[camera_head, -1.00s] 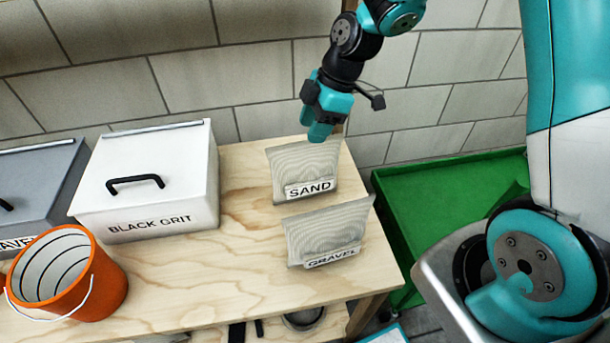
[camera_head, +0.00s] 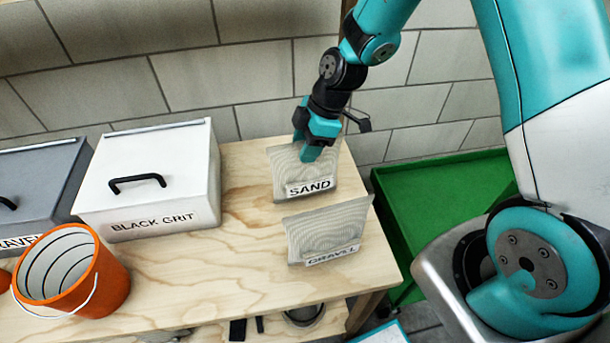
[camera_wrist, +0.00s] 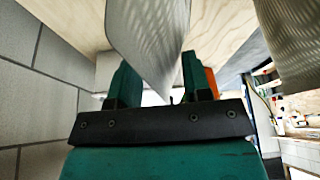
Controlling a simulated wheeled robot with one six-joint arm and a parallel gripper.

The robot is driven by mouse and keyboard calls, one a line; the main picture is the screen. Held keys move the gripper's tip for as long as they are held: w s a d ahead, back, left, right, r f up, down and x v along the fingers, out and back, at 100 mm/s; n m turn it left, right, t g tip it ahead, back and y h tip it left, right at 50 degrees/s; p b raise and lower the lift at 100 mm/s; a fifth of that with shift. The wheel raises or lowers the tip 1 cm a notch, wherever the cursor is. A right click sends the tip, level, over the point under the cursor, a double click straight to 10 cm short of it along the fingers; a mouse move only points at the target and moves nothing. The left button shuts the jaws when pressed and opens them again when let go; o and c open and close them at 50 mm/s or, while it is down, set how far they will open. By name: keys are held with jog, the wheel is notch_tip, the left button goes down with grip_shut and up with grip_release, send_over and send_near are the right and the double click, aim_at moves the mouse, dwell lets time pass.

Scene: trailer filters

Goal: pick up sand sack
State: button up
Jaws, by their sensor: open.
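The sand sack (camera_head: 297,168) is a grey, ribbed, upright sack with a white SAND label, standing at the back right of the wooden table. My gripper (camera_head: 308,150) is at the top of this sack, pointing down, with its fingers apart. In the wrist view the sack (camera_wrist: 150,40) reaches down between the two green fingers of my gripper (camera_wrist: 160,85). I cannot tell whether the fingers touch it. The sack's upper part is partly hidden by the gripper in the head view.
A similar gravel sack (camera_head: 325,232) stands just in front. A white BLACK GRIT box (camera_head: 150,185), a grey box (camera_head: 40,190) and an orange bucket (camera_head: 75,270) stand to the left. A green bin (camera_head: 430,200) is right of the wooden table (camera_head: 235,265). A block wall is behind.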

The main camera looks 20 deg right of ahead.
jog(key=shift+f, duration=0.2)
dwell(0.3)
grip_shut()
dwell(1.3)
